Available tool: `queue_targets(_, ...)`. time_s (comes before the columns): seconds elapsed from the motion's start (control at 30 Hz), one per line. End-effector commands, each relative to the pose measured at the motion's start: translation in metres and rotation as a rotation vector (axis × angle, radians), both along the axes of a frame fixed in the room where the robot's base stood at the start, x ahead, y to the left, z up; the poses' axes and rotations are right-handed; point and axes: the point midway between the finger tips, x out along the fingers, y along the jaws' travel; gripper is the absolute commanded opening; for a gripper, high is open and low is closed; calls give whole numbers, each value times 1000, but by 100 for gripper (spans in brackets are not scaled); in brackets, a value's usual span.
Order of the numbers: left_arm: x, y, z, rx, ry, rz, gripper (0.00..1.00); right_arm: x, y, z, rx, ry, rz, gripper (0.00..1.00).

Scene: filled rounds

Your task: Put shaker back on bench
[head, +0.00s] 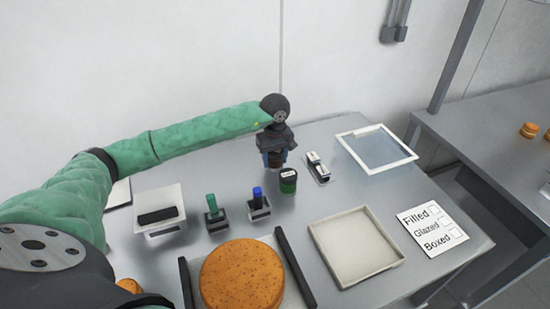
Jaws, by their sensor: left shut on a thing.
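My left gripper (276,155) is at the back of the grey bench (225,245), pointing down, its green-sleeved arm coming in from the left. It is shut on a small brown thing, which seems to be the shaker (276,162). The fingers and wrist hide most of it. The shaker is upright and low by the bench top; I cannot tell whether it touches. A dark jar with a green band (288,182) stands just in front of it. My right gripper is not in view.
Green-handled (212,206) and blue-handled (258,198) tools stand in holders to the left. A large speckled round (241,278) lies in front. A small black-and-white device (317,168), a clear-bottomed tray (403,158), an empty beige tray (316,232) and a checklist card (440,243) are to the right.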

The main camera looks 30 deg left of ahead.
Motion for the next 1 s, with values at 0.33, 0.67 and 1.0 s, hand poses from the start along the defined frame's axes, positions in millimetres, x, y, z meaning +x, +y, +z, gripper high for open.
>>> queue_targets(0.33, 0, 0, -2, 0, 0, 0, 24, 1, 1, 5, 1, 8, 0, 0)
queue_targets(0.67, 0, 0, -2, 0, 0, 0, 71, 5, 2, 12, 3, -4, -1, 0)
queue_targets(1.0, 0, 0, 1, 0, 0, 0, 71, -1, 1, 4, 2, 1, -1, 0)
